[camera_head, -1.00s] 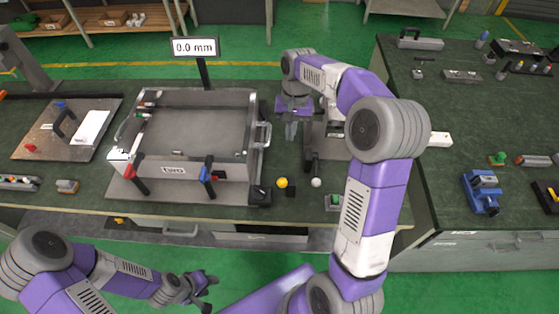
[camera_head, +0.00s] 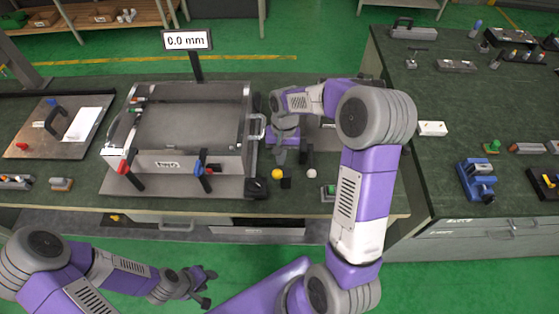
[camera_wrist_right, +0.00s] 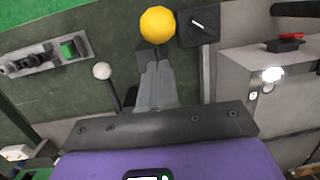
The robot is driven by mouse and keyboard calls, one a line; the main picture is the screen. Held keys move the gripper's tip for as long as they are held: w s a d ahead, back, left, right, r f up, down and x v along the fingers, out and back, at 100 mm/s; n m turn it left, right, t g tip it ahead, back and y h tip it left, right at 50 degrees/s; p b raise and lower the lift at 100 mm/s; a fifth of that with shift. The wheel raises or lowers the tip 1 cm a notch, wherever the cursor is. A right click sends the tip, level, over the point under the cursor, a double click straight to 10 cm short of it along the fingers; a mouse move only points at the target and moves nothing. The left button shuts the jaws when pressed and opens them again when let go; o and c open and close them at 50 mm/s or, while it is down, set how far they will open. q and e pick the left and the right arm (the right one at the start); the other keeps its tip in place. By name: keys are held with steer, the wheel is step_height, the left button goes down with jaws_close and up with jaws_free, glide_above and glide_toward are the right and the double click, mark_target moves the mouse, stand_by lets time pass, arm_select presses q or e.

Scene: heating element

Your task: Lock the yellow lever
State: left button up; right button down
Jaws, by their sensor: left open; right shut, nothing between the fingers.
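The yellow lever shows as a round yellow knob (camera_head: 277,174) near the table's front edge, right of the metal frame. In the right wrist view the knob (camera_wrist_right: 157,24) stands just beyond my fingertips, beside a dark block; its shaft is mostly hidden. My right gripper (camera_head: 281,158) is shut and empty, pointing down just behind the knob; its fingers (camera_wrist_right: 155,68) look close to the knob, but contact cannot be told. My left gripper (camera_head: 207,286) is open and empty, low in front of the table.
A white-knobbed lever (camera_head: 311,173) stands right of the yellow one, with a green-buttoned device (camera_head: 329,191) nearby. The metal frame (camera_head: 180,162) carries a red-handled clamp (camera_head: 125,168) and a blue-handled clamp (camera_head: 199,168). A display (camera_head: 187,40) reads 0.0 mm.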

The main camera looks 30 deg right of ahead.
steer(key=shift+s+a+f, duration=0.3)
steer(key=shift+s+a, duration=0.15)
